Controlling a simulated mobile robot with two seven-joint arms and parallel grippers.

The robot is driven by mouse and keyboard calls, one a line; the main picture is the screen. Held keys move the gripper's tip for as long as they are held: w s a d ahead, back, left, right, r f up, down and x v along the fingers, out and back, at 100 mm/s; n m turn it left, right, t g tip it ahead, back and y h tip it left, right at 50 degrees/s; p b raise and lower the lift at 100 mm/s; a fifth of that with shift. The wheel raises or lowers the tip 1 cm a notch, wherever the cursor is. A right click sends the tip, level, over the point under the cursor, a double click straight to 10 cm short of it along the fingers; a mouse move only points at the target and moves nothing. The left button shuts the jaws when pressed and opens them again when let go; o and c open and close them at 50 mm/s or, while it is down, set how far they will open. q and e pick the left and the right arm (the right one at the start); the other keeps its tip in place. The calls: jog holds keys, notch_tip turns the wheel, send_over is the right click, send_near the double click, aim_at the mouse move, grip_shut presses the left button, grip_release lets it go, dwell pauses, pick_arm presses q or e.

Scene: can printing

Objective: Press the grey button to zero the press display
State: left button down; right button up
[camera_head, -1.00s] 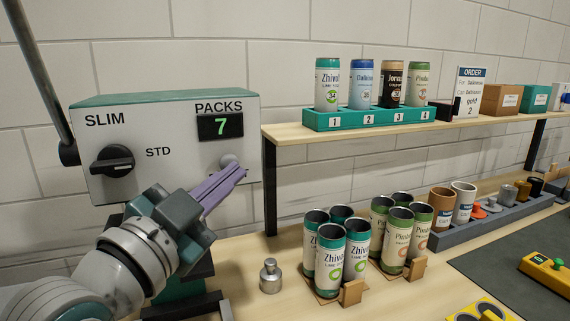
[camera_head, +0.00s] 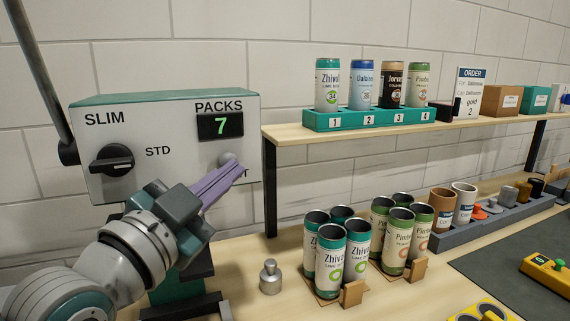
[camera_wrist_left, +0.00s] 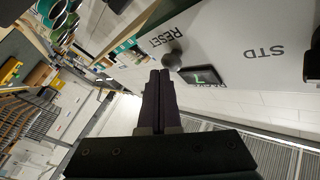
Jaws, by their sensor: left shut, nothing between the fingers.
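The press (camera_head: 175,115) is a grey box with a green top at the left in the head view. Its PACKS display (camera_head: 221,125) reads 7. The grey button (camera_head: 229,160) is a round knob below the display. It also shows beside the RESET label in the left wrist view (camera_wrist_left: 172,60). My left gripper (camera_head: 240,170) is shut and empty, with its purple fingertips just below and right of the button. In the head view they cover part of the label. I cannot tell whether they touch the button. My right gripper is not in view.
A black selector knob (camera_head: 113,160) sits on the press's left side. A small metal weight (camera_head: 270,277) and groups of open cans (camera_head: 330,251) stand on the bench. A shelf (camera_head: 340,133) with a teal can rack (camera_head: 368,117) is to the right.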

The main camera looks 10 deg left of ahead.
pick_arm(q)
jog(key=shift+w+a, duration=0.25)
jog(key=shift+w, duration=0.15)
dwell(0.3)
jog(key=shift+s+d+p, duration=0.65)
jog(key=shift+s+d, duration=0.1)
jog(key=shift+s, duration=0.35)
jog(key=shift+r, duration=0.1)
jog(key=s+d, duration=0.1)
jog(key=s+d+p, duration=0.1)
jog(key=s+p, duration=0.1)
jog(key=s, duration=0.1)
jog(key=shift+s+d, duration=0.1)
jog(key=shift+d, duration=0.3)
dwell(0.4)
